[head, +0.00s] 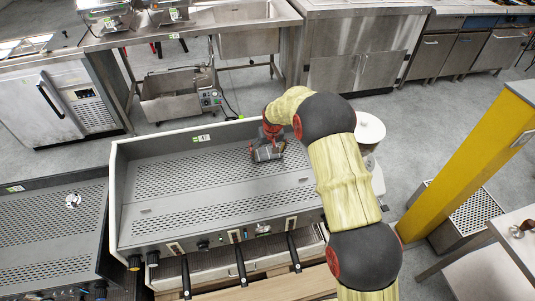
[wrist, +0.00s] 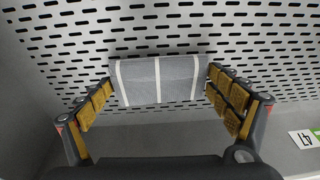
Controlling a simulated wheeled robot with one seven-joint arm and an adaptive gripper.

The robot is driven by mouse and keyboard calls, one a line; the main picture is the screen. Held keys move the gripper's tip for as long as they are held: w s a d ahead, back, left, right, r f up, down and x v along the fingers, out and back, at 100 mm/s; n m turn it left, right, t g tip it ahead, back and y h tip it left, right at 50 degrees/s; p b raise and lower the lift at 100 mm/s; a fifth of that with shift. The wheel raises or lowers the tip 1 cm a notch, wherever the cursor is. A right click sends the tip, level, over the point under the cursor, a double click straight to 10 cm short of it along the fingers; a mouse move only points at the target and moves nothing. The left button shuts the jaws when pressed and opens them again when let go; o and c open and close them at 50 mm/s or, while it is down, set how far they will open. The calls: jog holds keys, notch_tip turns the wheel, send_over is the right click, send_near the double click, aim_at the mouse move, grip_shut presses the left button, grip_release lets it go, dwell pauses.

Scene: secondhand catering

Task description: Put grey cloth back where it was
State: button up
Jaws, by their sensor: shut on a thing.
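The grey cloth (wrist: 160,80) is a folded or rolled grey piece with white stripes. In the wrist view it lies between the two fingers of my gripper (wrist: 160,98), whose tan pads meet its left and right ends. My gripper is shut on it. In the head view my gripper (head: 267,153) is over the back right part of the perforated metal top (head: 190,178) of the machine. The cloth shows there only as a small grey shape at the fingers. I cannot tell whether it touches the perforated surface.
A raised back wall (wrist: 200,138) runs close to my gripper. A similar machine top (head: 50,235) with a small round object (head: 73,201) stands to the left. A white round thing (head: 370,128) is behind my arm. A yellow pillar (head: 470,160) stands right. The perforated top is otherwise largely clear.

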jog(key=shift+f, duration=0.1)
jog(key=o, duration=1.3)
